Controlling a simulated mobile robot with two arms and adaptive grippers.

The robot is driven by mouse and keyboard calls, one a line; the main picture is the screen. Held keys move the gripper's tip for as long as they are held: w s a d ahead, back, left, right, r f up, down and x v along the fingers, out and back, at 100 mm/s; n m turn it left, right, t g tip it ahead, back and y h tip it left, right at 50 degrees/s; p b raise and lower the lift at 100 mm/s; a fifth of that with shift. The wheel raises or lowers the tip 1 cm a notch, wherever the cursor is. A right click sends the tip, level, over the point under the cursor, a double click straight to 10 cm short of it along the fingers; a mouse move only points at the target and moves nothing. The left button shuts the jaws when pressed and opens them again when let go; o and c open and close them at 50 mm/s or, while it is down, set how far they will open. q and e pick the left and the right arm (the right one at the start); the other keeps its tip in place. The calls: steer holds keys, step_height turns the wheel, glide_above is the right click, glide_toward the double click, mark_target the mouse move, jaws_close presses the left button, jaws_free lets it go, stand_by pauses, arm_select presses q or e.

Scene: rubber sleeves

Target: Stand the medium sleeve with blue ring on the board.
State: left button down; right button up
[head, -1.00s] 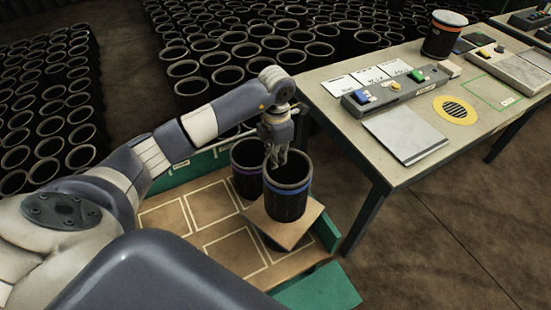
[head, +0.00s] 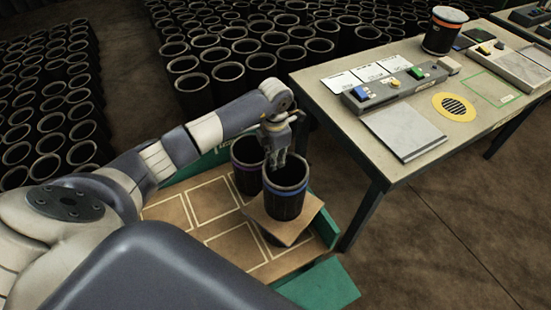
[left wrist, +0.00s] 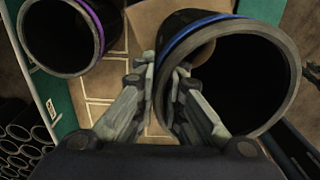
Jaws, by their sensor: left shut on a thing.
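The medium sleeve with blue ring (head: 287,202) is a dark, open-topped, upright cylinder with a blue band near its rim. My left gripper (head: 276,164) comes down from above and is shut on the sleeve's wall at its far-left rim. In the left wrist view, the fingers (left wrist: 168,88) pinch the rim of the same sleeve (left wrist: 235,75). The square tan board (head: 308,222) is directly beneath the sleeve. The sleeve's base is at the board's surface; whether it touches is hard to tell. My right gripper is not in view.
A purple-ringed sleeve (head: 243,178) stands close behind-left on the tan pallet (head: 226,246) with white outlines. Something dark supports the board from below. A table (head: 440,145) with switches, tiles and an orange-ringed sleeve (head: 444,32) is at right. Many dark sleeves (head: 196,90) fill the back.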

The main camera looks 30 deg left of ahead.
arm_select(q)
steer(key=shift+w+f, duration=0.1)
steer(key=shift+f, duration=0.15)
steer(key=c, duration=1.7)
jaws_free()
step_height(320, 180, up, 12)
steer(key=shift+r+b, duration=0.1)
steer(key=shift+b, duration=1.1)
steer(key=shift+r, duration=0.5)
steer(key=shift+f, duration=0.1)
